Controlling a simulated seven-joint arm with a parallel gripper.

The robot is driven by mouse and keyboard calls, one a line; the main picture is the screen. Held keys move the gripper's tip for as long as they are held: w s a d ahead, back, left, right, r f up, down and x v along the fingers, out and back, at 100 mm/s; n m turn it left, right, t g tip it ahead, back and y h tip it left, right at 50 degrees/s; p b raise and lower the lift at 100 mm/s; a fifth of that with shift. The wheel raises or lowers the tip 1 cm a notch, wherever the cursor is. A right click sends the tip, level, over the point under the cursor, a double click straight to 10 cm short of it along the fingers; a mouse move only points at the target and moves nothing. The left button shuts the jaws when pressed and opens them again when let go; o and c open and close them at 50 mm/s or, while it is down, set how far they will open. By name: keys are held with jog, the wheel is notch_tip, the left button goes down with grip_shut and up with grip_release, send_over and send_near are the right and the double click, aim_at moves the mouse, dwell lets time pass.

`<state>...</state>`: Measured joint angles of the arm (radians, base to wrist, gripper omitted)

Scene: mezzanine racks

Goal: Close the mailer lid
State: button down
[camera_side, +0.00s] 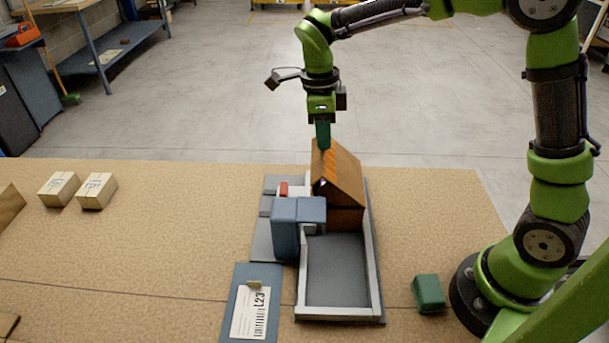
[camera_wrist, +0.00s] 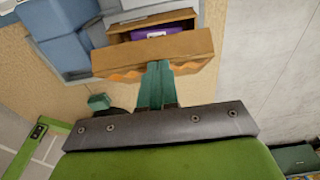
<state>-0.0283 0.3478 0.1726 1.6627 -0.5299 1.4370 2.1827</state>
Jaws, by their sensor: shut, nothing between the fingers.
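The brown cardboard mailer (camera_side: 346,216) sits at the far end of the grey railed fixture. Its lid (camera_side: 340,172) is raised and tilted, partly open. In the wrist view the lid (camera_wrist: 195,47) lies across the top of the fingers, and a purple item (camera_wrist: 163,33) shows inside the mailer through the gap. My gripper (camera_side: 323,146) points down with its green fingers shut and empty, at the lid's upper far edge. The fingertips also show in the wrist view (camera_wrist: 157,68), close against the lid; I cannot tell whether they touch.
The grey fixture bed (camera_side: 336,268) is empty in front of the mailer. A blue block (camera_side: 285,232) and a red part (camera_side: 284,188) stand at its left. A label plate (camera_side: 255,300), two small cartons (camera_side: 97,190) and a green block (camera_side: 428,292) are on the table.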

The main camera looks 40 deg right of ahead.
jog(key=shift+w+a+f+g+h, duration=0.6)
jog(key=shift+w+a+f, duration=0.05)
jog(key=shift+f, duration=0.8)
jog(key=shift+w+a+f+g+h, duration=0.6)
jog(key=shift+w+a+f, duration=0.1)
jog(key=shift+f, duration=0.7)
jog(key=shift+w+a+f+g+h, duration=0.6)
jog(key=shift+w+f, duration=0.05)
jog(key=shift+f, duration=0.8)
jog(key=shift+r, duration=0.1)
